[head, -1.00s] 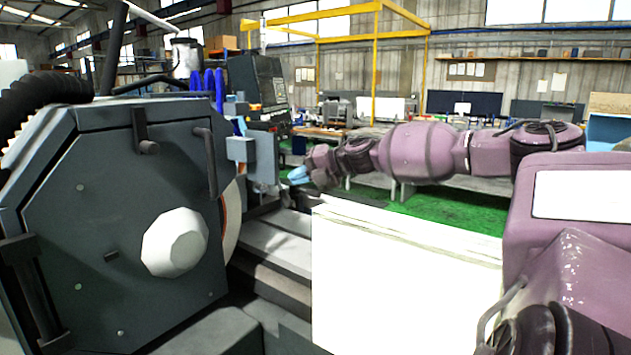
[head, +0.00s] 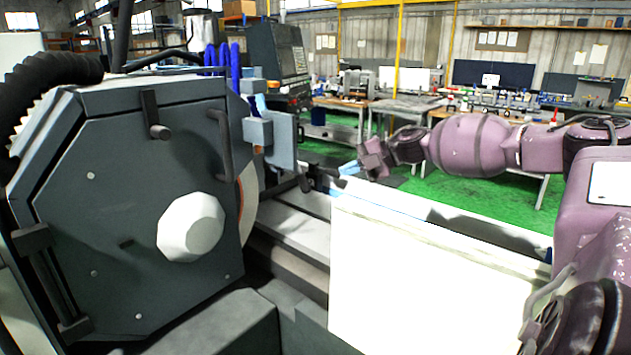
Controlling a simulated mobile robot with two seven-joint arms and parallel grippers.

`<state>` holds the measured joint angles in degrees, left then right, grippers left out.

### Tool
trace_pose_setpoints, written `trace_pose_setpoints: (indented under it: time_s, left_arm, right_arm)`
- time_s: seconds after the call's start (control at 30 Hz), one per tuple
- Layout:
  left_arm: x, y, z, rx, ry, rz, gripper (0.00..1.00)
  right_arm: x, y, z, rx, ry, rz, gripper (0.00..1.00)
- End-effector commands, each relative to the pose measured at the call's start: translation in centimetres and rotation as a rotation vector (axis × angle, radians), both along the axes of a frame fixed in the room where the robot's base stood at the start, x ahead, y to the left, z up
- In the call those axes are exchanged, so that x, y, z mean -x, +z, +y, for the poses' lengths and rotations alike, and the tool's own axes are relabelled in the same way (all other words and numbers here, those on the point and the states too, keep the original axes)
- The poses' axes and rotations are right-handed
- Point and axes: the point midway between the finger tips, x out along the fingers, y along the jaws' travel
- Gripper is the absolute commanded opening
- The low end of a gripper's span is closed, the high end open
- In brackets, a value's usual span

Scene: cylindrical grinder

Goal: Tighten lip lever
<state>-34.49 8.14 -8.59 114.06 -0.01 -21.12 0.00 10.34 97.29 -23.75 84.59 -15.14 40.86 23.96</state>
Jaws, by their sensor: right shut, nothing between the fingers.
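The grinder's dark grey wheel guard (head: 130,200) fills the left, with a white faceted knob (head: 190,227) and a bar handle (head: 221,140) on it. A small dark lever-like part (head: 304,178) sits below the grey-blue bracket (head: 282,142), right of the wheel edge; I cannot tell for sure whether it is the lip lever. My right gripper (head: 349,168), with light blue fingertips, is small and far off. It is shut and empty, to the right of that dark part and apart from it in the picture. My left gripper is not in view.
A large white panel (head: 425,285) stands in front, below my right arm. The grinder's bed (head: 295,225) runs behind the guard. Green floor (head: 460,205) and workbenches (head: 400,105) lie beyond. A black control cabinet (head: 278,60) stands behind the bracket.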

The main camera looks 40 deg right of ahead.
Motion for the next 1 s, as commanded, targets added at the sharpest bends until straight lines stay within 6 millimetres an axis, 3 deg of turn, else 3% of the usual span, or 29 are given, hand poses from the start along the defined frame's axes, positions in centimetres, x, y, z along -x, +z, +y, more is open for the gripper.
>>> trace_pose_setpoints:
  time_s: [0.6, 1.0]
  left_arm:
    - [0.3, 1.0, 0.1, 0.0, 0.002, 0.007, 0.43]
    - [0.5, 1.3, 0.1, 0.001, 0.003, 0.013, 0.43]
  right_arm:
    - [-5.6, -3.0, 4.1, -0.002, 0.002, -0.003, 0.0]
    - [-8.5, -4.7, 3.0, 0.001, 0.0, -0.001, 0.0]
